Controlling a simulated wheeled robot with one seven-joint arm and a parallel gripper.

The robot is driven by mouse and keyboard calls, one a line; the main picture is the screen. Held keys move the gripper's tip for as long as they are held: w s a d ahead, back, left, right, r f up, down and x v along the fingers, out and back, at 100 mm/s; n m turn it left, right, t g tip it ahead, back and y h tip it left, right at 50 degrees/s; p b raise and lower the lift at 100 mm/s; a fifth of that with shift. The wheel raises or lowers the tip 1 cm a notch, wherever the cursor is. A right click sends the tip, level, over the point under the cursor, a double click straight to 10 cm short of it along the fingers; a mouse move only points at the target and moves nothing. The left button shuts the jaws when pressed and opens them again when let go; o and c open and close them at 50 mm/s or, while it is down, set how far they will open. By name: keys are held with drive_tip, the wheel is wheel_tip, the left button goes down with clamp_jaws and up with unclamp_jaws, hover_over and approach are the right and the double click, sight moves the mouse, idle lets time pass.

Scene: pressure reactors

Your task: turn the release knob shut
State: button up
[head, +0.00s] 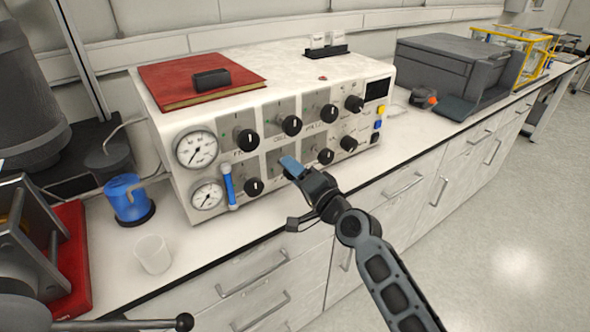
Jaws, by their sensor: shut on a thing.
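The white control box (170,120) stands on the bench with two rows of black knobs on its front. My gripper (292,167) is at the lower row, in the gap between the lower left knob (254,187) and a lower knob to the right (325,156). Its blue fingertips are against the panel there and closed on a knob, taken to be the release knob. That knob is hidden behind my fingers, so its angle cannot be told. The labels are too small to read.
Two round gauges (196,147) and a blue-capped tube (229,187) are on the panel's left. A clear beaker (152,254) and a blue container (128,197) stand left on the bench. A red book (200,77) lies on top. Drawers (250,285) lie below; the floor (500,230) at right is clear.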

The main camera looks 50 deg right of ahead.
drive_tip(key=shift+d+m+p, duration=0.1)
drive_tip(key=shift+m+p, duration=0.2)
drive_tip(key=shift+m, duration=0.9)
drive_tip(key=o, duration=1)
drive_tip(key=shift+o, duration=0.2)
drive_tip(key=b+v, duration=0.1)
drive_tip(key=v, duration=0.7)
drive_tip(key=shift+b, duration=0.35)
